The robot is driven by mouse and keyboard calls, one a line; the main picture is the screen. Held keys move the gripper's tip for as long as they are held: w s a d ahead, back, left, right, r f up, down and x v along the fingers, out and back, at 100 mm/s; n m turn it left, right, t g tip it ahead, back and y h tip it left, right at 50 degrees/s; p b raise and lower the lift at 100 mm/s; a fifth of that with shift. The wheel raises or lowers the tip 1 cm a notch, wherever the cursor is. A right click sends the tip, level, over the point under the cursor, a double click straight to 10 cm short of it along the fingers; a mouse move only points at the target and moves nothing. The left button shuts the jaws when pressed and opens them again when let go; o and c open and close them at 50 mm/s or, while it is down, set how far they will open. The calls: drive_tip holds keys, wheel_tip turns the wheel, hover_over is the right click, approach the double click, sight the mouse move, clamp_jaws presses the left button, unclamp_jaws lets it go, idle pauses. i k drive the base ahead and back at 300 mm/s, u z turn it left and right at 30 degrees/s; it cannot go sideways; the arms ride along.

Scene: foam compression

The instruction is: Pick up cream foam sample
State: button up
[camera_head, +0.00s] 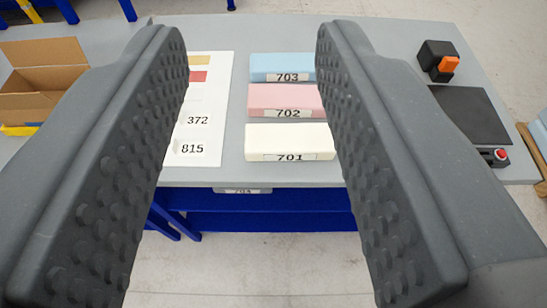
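The cream foam sample (288,140) is a pale block labelled 701. It lies near the front edge of the grey table, and its right end is partly hidden behind my right finger. My gripper (270,285) is open and empty. Its two dark, studded fingers stand wide apart in the foreground, and the cream block shows between them, farther away. The pink block (283,97), labelled 702, and the blue block (282,64), labelled 703, lie behind the cream one in a row.
A white sheet (212,120) with colour patches and numbers 372 and 815 lies left of the blocks. An open cardboard box (40,78) stands at the left. A dark plate device (470,115) with a red button and a black-and-orange item (438,60) are at the right.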

sight(296, 141)
drive_tip(key=z, duration=0.15)
drive_tip(key=i, duration=0.85)
drive_tip(key=u, duration=0.05)
